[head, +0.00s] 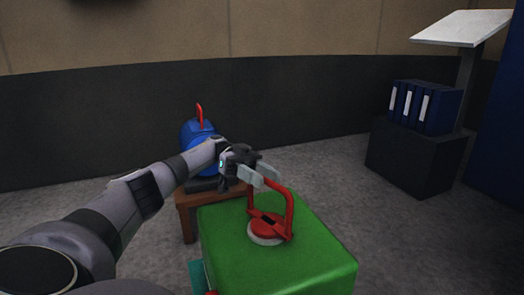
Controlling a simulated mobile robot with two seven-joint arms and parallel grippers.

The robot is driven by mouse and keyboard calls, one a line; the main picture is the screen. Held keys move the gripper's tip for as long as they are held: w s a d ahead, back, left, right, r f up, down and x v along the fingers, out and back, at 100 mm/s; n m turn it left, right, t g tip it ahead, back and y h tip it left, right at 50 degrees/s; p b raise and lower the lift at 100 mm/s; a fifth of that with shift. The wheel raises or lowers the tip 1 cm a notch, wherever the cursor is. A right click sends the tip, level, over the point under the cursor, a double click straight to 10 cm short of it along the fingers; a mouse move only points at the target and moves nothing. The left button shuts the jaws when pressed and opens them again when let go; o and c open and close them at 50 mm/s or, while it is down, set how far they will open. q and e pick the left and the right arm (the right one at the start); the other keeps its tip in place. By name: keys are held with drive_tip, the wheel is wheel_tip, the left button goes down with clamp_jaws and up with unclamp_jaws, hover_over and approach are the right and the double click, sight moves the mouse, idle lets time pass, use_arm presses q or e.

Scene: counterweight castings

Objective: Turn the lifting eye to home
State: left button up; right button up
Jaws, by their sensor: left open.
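The red lifting eye (289,213) is an upright loop on a red round hub (267,227) with a pale ring under it. It sits on top of the green casting (325,262) in the middle foreground. My left gripper (262,178) is open at the upper left part of the loop, its pale fingers close to the top bar. I cannot tell whether they touch it. The home mark cannot be made out. My right gripper is not in view.
A blue casting (196,146) with a red upright piece stands on a small wooden table (187,218) behind my left arm. At the right, a dark cabinet (408,158) carries blue binders (424,106), beside a slanted white stand (462,27). Grey floor between is clear.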

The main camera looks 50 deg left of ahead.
use_arm(q)
wheel_tip(320, 180, up, 5)
drive_tip(key=shift+r+p, duration=0.1)
drive_tip(key=shift+p, duration=0.8)
wheel_tip(320, 180, up, 15)
drive_tip(key=p, duration=0.4)
drive_tip(key=shift+f, duration=0.2)
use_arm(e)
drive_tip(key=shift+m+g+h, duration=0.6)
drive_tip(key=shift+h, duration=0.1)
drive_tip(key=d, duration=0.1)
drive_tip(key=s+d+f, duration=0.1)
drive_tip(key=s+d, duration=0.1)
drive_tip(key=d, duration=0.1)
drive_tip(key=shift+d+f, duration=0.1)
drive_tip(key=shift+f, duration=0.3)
